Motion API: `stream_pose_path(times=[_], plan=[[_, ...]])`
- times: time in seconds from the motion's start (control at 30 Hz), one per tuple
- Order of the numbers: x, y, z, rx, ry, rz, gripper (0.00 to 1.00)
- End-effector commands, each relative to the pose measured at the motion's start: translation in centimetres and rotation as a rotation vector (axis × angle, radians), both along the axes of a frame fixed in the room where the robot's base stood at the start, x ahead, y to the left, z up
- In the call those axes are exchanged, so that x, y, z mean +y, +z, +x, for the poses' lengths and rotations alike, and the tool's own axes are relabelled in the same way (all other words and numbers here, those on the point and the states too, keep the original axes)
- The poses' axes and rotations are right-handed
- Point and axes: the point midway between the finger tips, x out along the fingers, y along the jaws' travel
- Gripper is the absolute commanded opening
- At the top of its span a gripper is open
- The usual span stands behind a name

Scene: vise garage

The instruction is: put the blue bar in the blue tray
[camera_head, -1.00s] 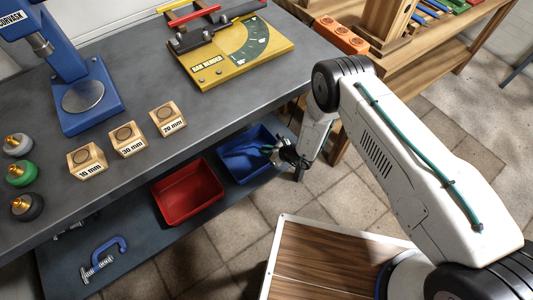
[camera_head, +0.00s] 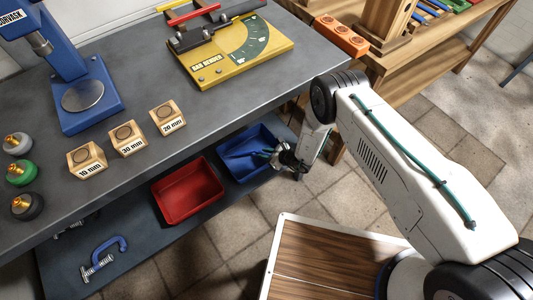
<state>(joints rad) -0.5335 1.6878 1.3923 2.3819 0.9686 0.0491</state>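The blue tray (camera_head: 234,169) stands on the lower shelf under the bench, right of the red tray. A thin blue shape (camera_head: 238,156), which looks like the blue bar, lies low inside it, partly in shadow. My gripper (camera_head: 267,154) is at the tray's right side, with its teal fingertips over the tray's right part. The fingertips look apart from the blue shape. They are too small to tell whether they are open or shut.
A red tray (camera_head: 187,191) and a blue clamp (camera_head: 105,258) are on the lower shelf. The grey bench top above holds a yellow bar bender (camera_head: 270,57), labelled wooden blocks (camera_head: 127,140) and a blue press (camera_head: 82,105). A wooden rack (camera_head: 385,27) stands at right.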

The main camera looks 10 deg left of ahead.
Motion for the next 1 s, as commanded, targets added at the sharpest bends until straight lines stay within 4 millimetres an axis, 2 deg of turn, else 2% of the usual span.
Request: stream_pose_path(times=[0.3, 0.47, 0.8, 1.0], plan=[[0.0, 0.1, 0.0, 0.000, 0.000, 0.000, 0.35], [0.0, 1.3, 0.1, 0.000, 0.000, 0.001, 0.35], [-5.9, 5.1, -1.8, 0.001, -0.003, 0.000, 0.35], [-8.7, 6.9, -2.6, 0.001, -0.003, 0.000, 0.35]])
